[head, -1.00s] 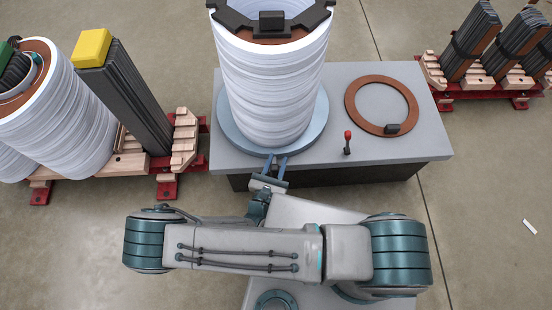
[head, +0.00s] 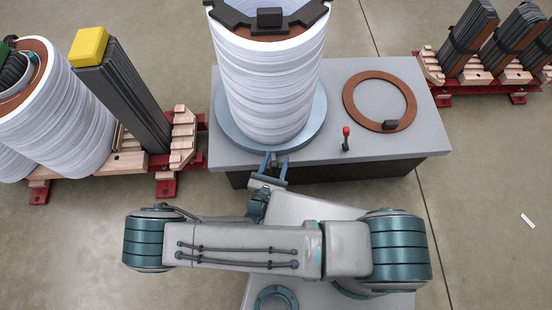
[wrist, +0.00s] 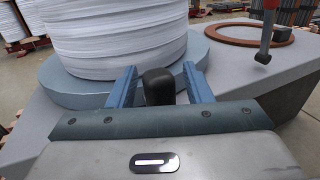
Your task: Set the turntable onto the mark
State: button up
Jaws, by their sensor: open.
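The turntable (head: 229,130) is a round blue-grey disc on the grey table. A tall white wound coil (head: 268,90) stands upright on it and covers most of its top. The disc's rim also shows in the wrist view (wrist: 62,82). My gripper (head: 275,160) is at the table's front edge, low at the near side of the disc. Its two blue fingers are apart. In the wrist view a dark rounded knob (wrist: 158,86) stands between the fingers, with gaps at its sides. I cannot make out a mark on the table.
A red-tipped lever (head: 346,138) stands on the grey table (head: 335,75) right of the disc. A brown ring (head: 351,110) with a small black block lies farther right. Racks with coils and dark stacks (head: 125,95) stand at the left, and more at the far right.

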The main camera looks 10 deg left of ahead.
jog(key=s+p, duration=0.1)
jog(key=s, duration=1.2)
jog(key=shift+a, duration=0.25)
